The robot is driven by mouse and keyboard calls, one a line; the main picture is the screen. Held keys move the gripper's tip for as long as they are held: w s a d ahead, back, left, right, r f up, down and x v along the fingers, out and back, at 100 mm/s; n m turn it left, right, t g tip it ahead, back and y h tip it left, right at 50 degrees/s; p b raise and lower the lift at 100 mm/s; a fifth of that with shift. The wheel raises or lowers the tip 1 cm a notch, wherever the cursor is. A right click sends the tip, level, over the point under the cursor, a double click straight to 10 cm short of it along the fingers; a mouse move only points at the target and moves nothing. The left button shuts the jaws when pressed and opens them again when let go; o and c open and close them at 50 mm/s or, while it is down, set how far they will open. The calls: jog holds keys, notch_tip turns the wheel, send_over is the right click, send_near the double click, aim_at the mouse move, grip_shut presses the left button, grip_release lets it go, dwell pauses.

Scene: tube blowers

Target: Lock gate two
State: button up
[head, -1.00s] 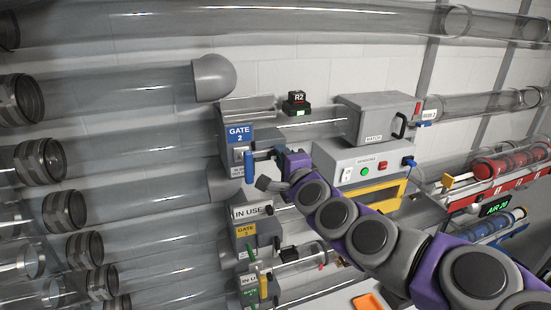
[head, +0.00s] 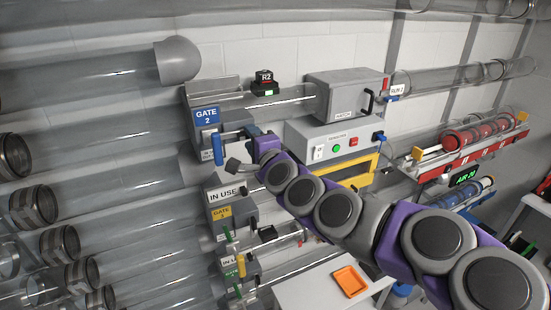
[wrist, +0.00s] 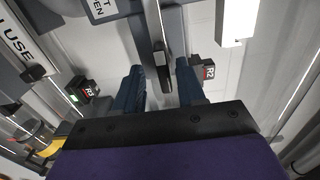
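The gate 2 unit is a grey box with a blue "GATE 2" label (head: 206,117), at the left end of a clear horizontal tube in the head view. My gripper (head: 240,140) is at the right front of this box. A short blue upright piece (head: 217,150) shows below the label; I cannot tell whether it is a handle or a finger. In the wrist view the blue fingers of my gripper (wrist: 162,88) are spread apart. A dark lever-like bar (wrist: 158,55) lies between them, with gaps at its sides. Part of a plate ending "T", "EN" (wrist: 103,9) shows above.
Below gate 2 are the yellow-labelled gate (head: 222,213) and another gate. An R2 box (head: 264,83) stands above the tube. To the right are the hatch (head: 343,98) and a button panel (head: 335,148). An orange tray (head: 350,281) lies lower down.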

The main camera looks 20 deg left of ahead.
jog(key=w+d+b+v, duration=0.1)
jog(key=b+v, duration=0.1)
jog(key=v, duration=1.7)
jog(key=s+d+f+n+g+h+b, duration=0.2)
jog(key=s+d+f+n+b, duration=0.15)
jog(key=f, duration=0.45)
jog(key=s+d+f+n+g+h+b, duration=0.2)
jog(key=s+d+f+g+h, duration=0.15)
jog(key=f, duration=0.45)
jog(key=s+d+f+n+g+h+b, duration=0.25)
jog(key=d+f, duration=0.25)
jog(key=f, duration=0.3)
jog(key=s+d+f+g+h+b, duration=0.2)
jog(key=s+d+f, duration=0.3)
jog(key=s+d, duration=0.3)
jog(key=s+d+f+g+h+b, duration=0.2)
jog(key=s+d+f, duration=0.3)
jog(key=s+d, duration=0.3)
jog(key=shift+s+d+g+h+b, duration=0.3)
jog(key=shift+d+g+h, duration=0.5)
jog(key=shift+d, duration=0.45)
